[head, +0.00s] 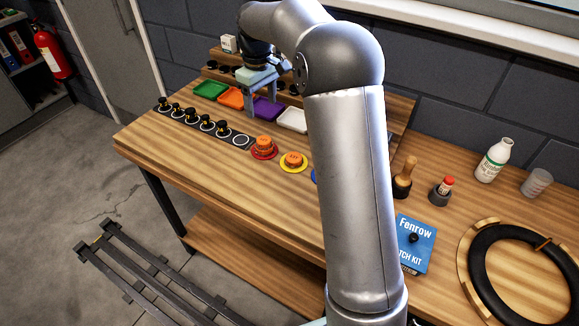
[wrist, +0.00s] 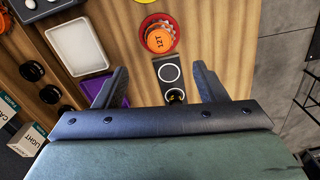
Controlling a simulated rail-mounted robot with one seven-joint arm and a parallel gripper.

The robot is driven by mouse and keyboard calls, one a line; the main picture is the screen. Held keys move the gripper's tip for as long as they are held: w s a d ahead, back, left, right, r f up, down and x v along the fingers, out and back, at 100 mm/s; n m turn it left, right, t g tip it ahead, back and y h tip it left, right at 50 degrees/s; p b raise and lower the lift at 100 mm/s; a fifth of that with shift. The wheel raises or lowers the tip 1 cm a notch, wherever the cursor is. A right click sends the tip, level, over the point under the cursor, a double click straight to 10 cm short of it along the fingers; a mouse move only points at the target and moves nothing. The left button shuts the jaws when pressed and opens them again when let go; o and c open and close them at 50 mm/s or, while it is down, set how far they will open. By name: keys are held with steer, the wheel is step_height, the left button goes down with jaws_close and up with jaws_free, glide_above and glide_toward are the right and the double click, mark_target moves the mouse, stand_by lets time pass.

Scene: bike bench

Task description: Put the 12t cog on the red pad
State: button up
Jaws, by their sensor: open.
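The orange cog marked 12T (wrist: 158,38) sits on the red pad (wrist: 172,47) in the wrist view. In the head view the same orange cog (head: 264,142) sits on the red pad (head: 264,156), left of the yellow pad. It looks raised in layers there. My gripper (head: 263,107) is open and empty, over the row of trays near the purple tray. In the wrist view my gripper (wrist: 160,70) has its fingers wide apart, with nothing between them, and the red pad lies beyond the fingertips.
A yellow pad (head: 293,169) holds another orange piece. A black strip (head: 190,118) carries several knobbed pieces; its ring nearest the red pad (head: 241,141) is empty. Green (head: 210,90), orange, purple and white trays (head: 292,120) line the back. Front left bench is clear.

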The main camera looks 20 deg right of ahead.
steer(key=s+r+m, duration=0.2)
steer(key=s+m, duration=0.1)
steer(key=s, duration=1.3)
steer(key=s+f+m, duration=0.1)
steer(key=s+f, duration=0.2)
steer(key=s, duration=0.7)
steer(key=s+f+m, duration=0.2)
steer(key=s+f, duration=0.1)
steer(key=s, duration=0.7)
steer(key=shift+s+a+f+t, duration=0.2)
steer(key=shift+s+f+t, duration=0.1)
steer(key=shift+f, duration=0.05)
